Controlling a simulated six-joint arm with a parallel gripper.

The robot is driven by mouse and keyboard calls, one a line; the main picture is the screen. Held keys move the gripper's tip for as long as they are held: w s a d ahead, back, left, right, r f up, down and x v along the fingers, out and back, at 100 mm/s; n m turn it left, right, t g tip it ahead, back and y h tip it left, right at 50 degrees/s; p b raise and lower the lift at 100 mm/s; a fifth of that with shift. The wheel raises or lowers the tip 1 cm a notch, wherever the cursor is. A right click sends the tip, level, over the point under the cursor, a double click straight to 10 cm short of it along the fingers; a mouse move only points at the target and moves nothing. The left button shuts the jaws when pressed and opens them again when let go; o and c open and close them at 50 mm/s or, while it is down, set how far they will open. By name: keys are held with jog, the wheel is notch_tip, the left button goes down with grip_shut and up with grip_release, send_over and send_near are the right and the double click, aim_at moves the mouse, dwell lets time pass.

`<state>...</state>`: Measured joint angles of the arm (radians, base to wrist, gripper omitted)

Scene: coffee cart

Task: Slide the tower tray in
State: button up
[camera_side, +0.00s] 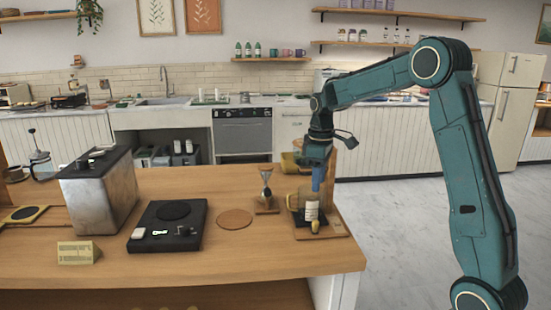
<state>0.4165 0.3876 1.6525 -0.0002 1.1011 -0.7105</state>
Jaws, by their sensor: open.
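A small wooden stand with a flat base (334,228) and an upright back (331,182) is at the right end of the wooden counter; this looks like the tower. My gripper (317,184) points down just above the bottle, in front of the upright. It is open, its blue tips seen edge-on. Whether it touches anything is unclear. It hides part of the stand.
An hourglass-shaped dripper (266,188) stands left of the stand, with a round cork mat (234,219) beside it. The counter front is clear.

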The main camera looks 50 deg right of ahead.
aim_at(316, 221)
jog(key=m, duration=1.5)
jog(key=shift+r, duration=0.25)
notch_tip(316, 221, down, 14)
jog(key=shift+r, duration=0.1)
dwell(0.5)
grip_shut()
